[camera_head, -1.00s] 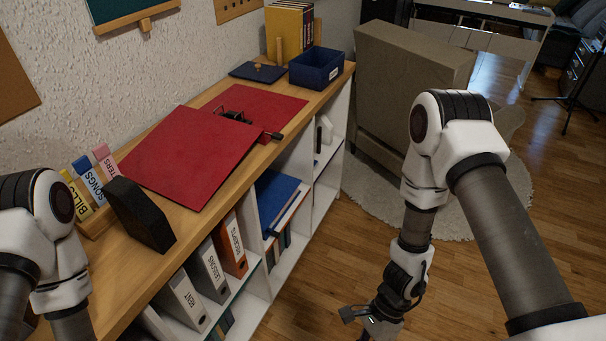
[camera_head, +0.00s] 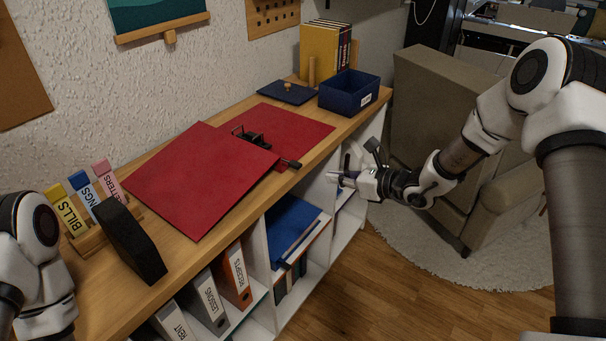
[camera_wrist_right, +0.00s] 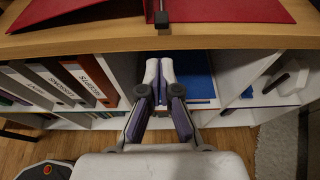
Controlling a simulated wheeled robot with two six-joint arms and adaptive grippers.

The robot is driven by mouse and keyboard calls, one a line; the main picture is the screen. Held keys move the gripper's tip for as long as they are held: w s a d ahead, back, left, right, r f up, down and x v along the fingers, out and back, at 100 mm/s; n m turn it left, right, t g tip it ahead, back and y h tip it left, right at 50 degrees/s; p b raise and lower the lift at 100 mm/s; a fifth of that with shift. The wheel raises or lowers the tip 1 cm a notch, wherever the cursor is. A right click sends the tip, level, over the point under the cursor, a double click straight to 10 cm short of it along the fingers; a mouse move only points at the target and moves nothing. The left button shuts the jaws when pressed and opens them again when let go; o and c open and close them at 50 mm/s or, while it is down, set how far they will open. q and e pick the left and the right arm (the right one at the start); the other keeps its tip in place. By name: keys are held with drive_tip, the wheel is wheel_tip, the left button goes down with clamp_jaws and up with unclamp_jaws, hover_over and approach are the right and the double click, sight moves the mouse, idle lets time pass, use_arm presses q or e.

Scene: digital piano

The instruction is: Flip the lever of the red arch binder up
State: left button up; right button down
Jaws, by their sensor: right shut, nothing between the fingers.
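The red arch binder (camera_head: 200,173) lies open and flat on the wooden shelf top. Its dark ring mechanism (camera_head: 250,135) is near the spine. Its lever (camera_head: 289,163) sticks out toward the front edge, and it also shows at the top of the right wrist view (camera_wrist_right: 161,18). My right gripper (camera_head: 335,177) is in front of the shelf, to the right of the lever and lower than the top, touching nothing that I can see. In the right wrist view its fingers (camera_wrist_right: 160,68) are together and empty. My left arm shows at the left edge; its gripper is out of frame.
A blue box (camera_head: 347,92) and yellow books (camera_head: 321,52) stand at the back right. A black block (camera_head: 131,240) and labelled small binders (camera_head: 84,196) are at the left. Upright binders (camera_head: 236,280) fill the shelves below. A beige armchair (camera_head: 430,110) stands behind my right arm.

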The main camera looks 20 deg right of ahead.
sight(296, 173)
drive_tip(key=p+x, duration=0.1)
drive_tip(key=x, duration=0.9)
drive_tip(key=shift+d+f, duration=0.1)
drive_tip(key=shift+f, duration=0.1)
